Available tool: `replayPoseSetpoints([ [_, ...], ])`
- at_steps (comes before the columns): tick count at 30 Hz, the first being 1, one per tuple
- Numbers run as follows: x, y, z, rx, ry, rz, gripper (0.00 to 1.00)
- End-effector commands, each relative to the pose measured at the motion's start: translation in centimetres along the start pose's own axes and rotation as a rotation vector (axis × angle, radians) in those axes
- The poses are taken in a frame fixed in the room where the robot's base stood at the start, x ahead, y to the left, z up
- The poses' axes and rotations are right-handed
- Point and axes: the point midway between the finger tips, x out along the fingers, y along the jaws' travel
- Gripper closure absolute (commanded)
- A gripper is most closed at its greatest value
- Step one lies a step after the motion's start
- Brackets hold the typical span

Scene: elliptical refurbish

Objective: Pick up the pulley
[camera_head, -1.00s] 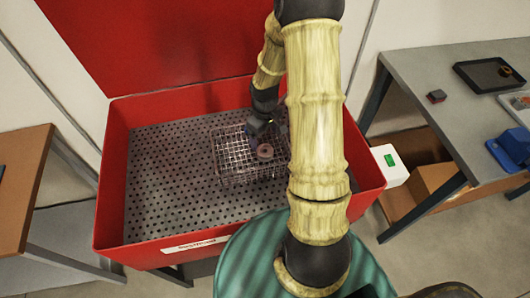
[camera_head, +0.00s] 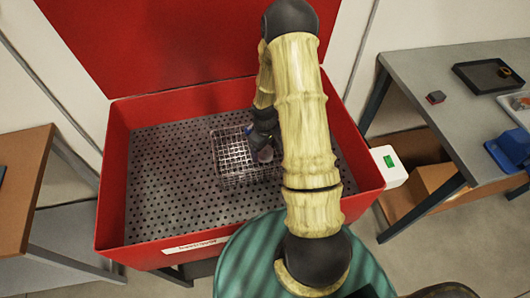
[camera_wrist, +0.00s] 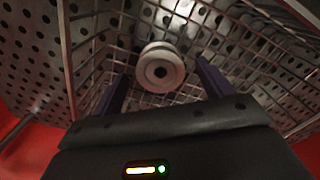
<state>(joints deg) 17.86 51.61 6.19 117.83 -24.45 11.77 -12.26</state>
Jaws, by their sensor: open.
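The pulley (camera_wrist: 160,68) is a pale round grooved wheel with a dark centre hole. It lies in a wire basket (camera_wrist: 72,50). In the wrist view it sits just beyond and between the two open fingers of my gripper (camera_wrist: 163,80), with gaps on both sides. In the head view the pulley (camera_head: 265,154) is small and partly hidden by my gripper (camera_head: 258,146) and arm. The wire basket (camera_head: 228,178) stands on the perforated floor of a red tub, and my gripper is at the basket.
The red tub (camera_head: 115,190) has tall walls and a raised red lid (camera_head: 190,40). Bare perforated floor (camera_head: 165,190) lies left of the basket. A brown table (camera_head: 25,190) stands left. A grey bench (camera_head: 430,90) with a black tray (camera_head: 485,75) and blue object (camera_head: 510,150) stands right.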

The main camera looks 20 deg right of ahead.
Motion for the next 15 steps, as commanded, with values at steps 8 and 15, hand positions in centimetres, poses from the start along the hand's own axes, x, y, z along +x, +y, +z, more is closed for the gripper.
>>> replayPoseSetpoints([
  [8, 1.38, -0.02, -0.03, -0.002, 0.001, 0.001, 0.21],
  [15, 1.35, -0.03, -0.01, -0.002, 0.0, 0.0, 0.21],
])
